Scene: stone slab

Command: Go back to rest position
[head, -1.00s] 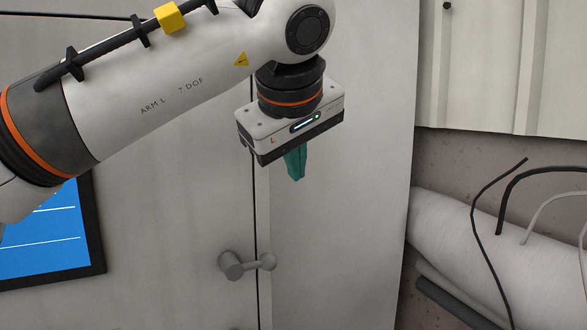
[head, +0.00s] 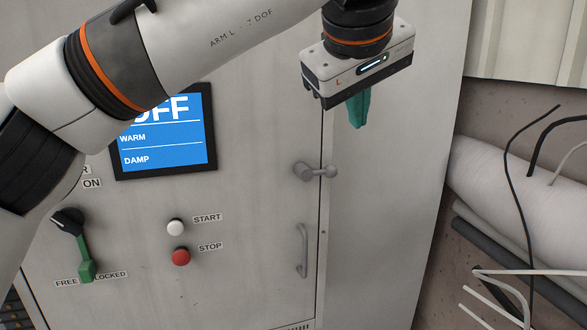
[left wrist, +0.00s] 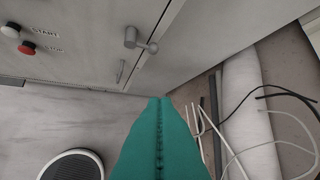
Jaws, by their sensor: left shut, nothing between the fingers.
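My left gripper (head: 358,112) hangs from the arm that comes in from the left in the head view. Its teal fingers are shut with nothing between them. They are in front of the grey cabinet, above and to the right of its knob latch (head: 316,171), and touch nothing that I can see. In the left wrist view the closed teal fingers (left wrist: 158,110) fill the lower middle, with the latch (left wrist: 138,40) beyond them. My right gripper is not in view.
The cabinet (head: 250,250) has a blue screen (head: 170,140) reading OFF, WARM and DAMP, a white START button (head: 175,227), a red STOP button (head: 181,256), a green-handled switch (head: 84,255) and a bar handle (head: 302,250). Pipes (head: 500,190) and loose cables (head: 515,165) are at right.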

